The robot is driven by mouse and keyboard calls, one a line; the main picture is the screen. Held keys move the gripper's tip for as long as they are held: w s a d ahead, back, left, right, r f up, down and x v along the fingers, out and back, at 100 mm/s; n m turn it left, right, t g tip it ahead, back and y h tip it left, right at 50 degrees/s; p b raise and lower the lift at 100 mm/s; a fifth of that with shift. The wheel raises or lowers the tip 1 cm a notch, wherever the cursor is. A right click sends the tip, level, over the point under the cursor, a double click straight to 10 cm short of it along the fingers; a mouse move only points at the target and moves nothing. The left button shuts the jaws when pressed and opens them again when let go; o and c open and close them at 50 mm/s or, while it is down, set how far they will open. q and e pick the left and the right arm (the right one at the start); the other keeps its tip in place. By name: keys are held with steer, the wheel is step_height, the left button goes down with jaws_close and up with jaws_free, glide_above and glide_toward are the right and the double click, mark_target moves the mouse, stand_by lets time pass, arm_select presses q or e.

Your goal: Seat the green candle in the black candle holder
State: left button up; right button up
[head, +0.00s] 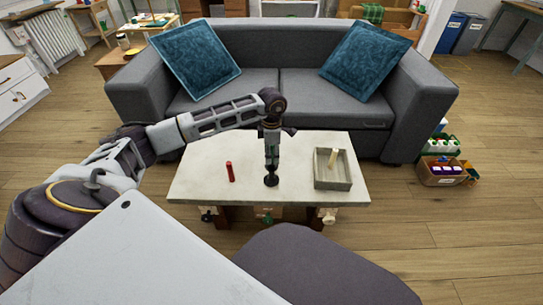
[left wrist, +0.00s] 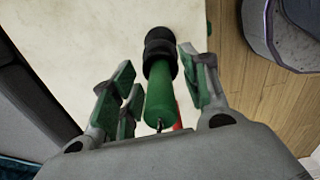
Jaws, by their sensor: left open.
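The green candle (left wrist: 160,98) stands with its lower end at the black candle holder (left wrist: 160,42) and looks in line with it; its wick end points toward the wrist camera. The holder (head: 271,180) is on the pale tabletop in the head view, where the candle is mostly hidden by the gripper. My left gripper (head: 271,162) points down above the holder. In the left wrist view its green-padded fingers (left wrist: 158,65) are open on either side of the candle, with gaps visible. My right gripper is not in view.
A red candle (head: 230,172) stands left of the holder on the pale table (head: 200,188). A grey sofa (head: 285,50) stands behind the table. The tabletop around the holder is clear.

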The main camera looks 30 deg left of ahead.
arm_select(q)
jaws_close()
steer(key=shift+r, duration=0.1)
stand_by(0.3)
steer(key=shift+r+p, duration=0.3)
steer(key=shift+r, duration=0.45)
step_height(320, 180, up, 7)
steer(key=shift+p, duration=1.1)
steer(key=shift+r, duration=0.7)
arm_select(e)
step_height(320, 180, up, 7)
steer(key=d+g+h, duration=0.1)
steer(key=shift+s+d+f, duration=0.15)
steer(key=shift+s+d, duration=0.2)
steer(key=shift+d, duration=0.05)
